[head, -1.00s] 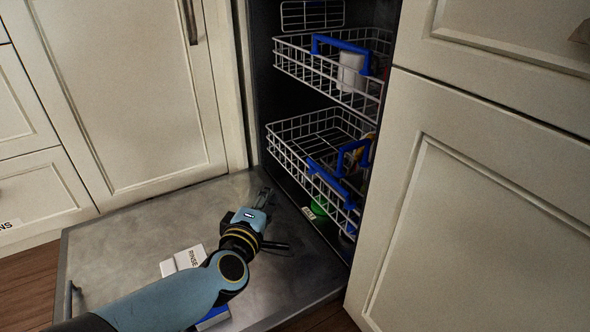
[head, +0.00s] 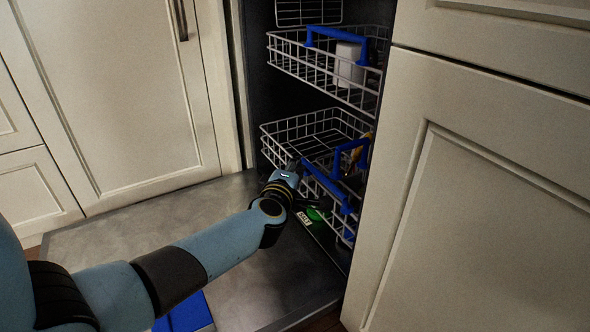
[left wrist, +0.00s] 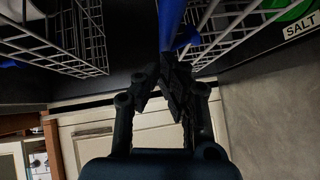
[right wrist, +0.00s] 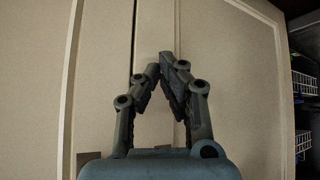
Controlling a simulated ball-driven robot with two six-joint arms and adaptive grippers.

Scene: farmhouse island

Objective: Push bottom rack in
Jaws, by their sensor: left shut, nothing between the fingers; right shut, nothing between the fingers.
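The bottom rack (head: 277,146) is a white wire basket low in the dishwasher, standing out over the lowered door. A blue handle bar (head: 327,187) runs along its front. My left gripper (head: 294,166) is shut and empty at the left end of that bar. In the left wrist view, the closed fingertips (left wrist: 170,62) are at the blue bar (left wrist: 171,24), apparently touching or nearly so; the exact contact is unclear. My right gripper (right wrist: 165,64) is shut and empty in front of a cream cabinet front, and is out of the head view.
The upper rack (head: 292,61) holds a white cup (head: 349,65). The open door (head: 150,215) lies flat below. A green cap (head: 316,213) and the salt label (head: 305,219) sit under the bottom rack. Cream cabinets (head: 470,200) flank the opening, the right one hiding part of the racks.

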